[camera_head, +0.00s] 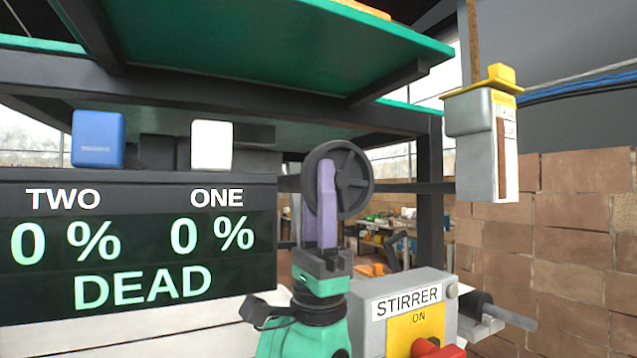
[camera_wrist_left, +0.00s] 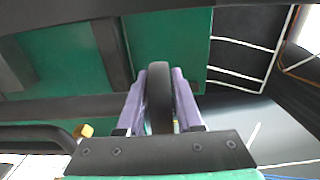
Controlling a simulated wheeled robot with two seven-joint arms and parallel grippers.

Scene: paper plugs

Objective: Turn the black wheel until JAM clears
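The black wheel (camera_head: 352,182) is a spoked handwheel that stands upright in the middle of the head view. My left gripper (camera_head: 326,190), with purple fingers, reaches up to its left side. In the left wrist view, the wheel's rim (camera_wrist_left: 159,98) lies between the two fingers (camera_wrist_left: 166,85), which appear closed against it. The display (camera_head: 140,250) reads TWO 0 %, ONE 0 % and DEAD. The word JAM does not show. My right gripper is out of view.
A grey STIRRER box (camera_head: 400,310) with a red knob (camera_head: 437,348) stands right of my left wrist. A green shelf (camera_head: 250,42) hangs above. A blue block (camera_head: 98,140) and a white block (camera_head: 211,146) sit above the display. A grey box with a yellow top (camera_head: 487,140) hangs at right.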

